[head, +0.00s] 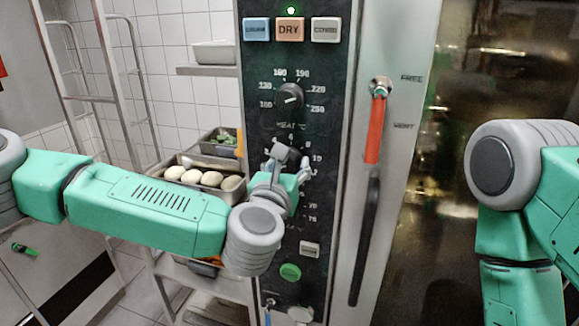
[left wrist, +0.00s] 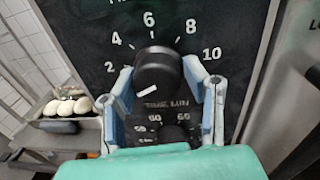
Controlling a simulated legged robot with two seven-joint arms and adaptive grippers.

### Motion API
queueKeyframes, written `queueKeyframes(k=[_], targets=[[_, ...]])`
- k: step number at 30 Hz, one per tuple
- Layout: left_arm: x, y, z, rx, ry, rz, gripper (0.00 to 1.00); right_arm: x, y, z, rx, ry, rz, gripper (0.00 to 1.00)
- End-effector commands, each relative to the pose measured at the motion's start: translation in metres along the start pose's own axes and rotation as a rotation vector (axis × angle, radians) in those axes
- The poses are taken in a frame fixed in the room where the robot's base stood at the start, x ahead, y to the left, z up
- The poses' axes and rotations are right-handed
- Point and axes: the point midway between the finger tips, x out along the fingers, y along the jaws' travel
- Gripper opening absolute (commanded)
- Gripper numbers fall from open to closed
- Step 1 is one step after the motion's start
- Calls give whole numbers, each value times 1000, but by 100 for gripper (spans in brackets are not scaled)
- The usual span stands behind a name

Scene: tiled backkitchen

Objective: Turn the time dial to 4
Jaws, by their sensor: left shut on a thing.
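The time dial (left wrist: 160,70) is a round black knob, with numbers from 2 to 10 arched around its top and the words TIME MIN under it. A white mark on its face sits at the lower left, below the 2. My left gripper (left wrist: 163,82) has a light blue finger on each side of the dial and is shut on it. In the head view my left gripper (head: 288,165) is against the dark panel and hides most of this dial. My right gripper is out of view; only part of my right arm shows at the right.
Above is the heat dial (head: 290,96); another dark dial (left wrist: 174,133) lies just below the time dial. A red and black door handle (head: 373,130) stands right of the panel. At left, a rack holds a tray (head: 206,164) of pale round items.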

Motion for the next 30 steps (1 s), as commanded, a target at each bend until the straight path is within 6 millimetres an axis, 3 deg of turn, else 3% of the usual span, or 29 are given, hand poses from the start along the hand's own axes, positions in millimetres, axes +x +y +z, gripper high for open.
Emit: queueKeyframes(k=[30], targets=[[2,3,3,927,-77,1,12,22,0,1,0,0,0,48]])
